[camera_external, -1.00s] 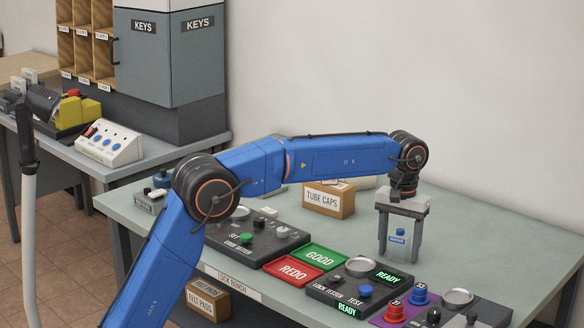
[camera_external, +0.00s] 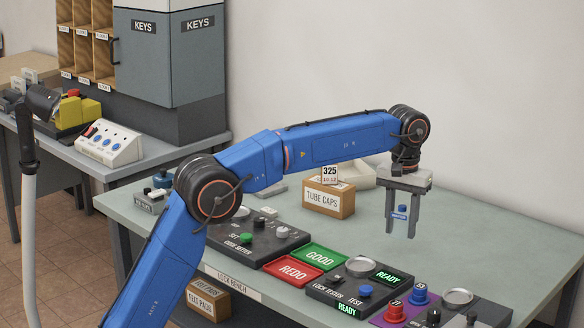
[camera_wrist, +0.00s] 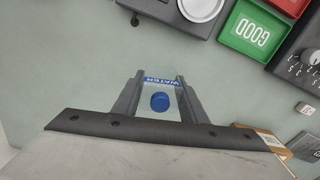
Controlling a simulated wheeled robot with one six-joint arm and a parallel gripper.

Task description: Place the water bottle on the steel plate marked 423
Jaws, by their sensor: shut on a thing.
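The water bottle (camera_external: 401,215) is small, with a blue cap and a blue label. My gripper (camera_external: 400,233) is shut on it, one finger on each side, and holds it upright above the bench's right part. In the wrist view the blue cap (camera_wrist: 159,101) and part of the WATER label (camera_wrist: 160,80) show between the fingers. Round steel plates sit on the lock tester (camera_external: 361,266) and on the console at the right front (camera_external: 457,297). Another round plate shows at the top of the wrist view (camera_wrist: 200,6). I cannot read 423 on any of them.
The green GOOD tray (camera_external: 320,257) and red REDO tray (camera_external: 293,271) lie left of the lock tester. The code setter (camera_external: 262,238) stands farther left. A tube caps box (camera_external: 328,200) with a 325 card (camera_external: 330,174) stands behind. The bench's right back is clear.

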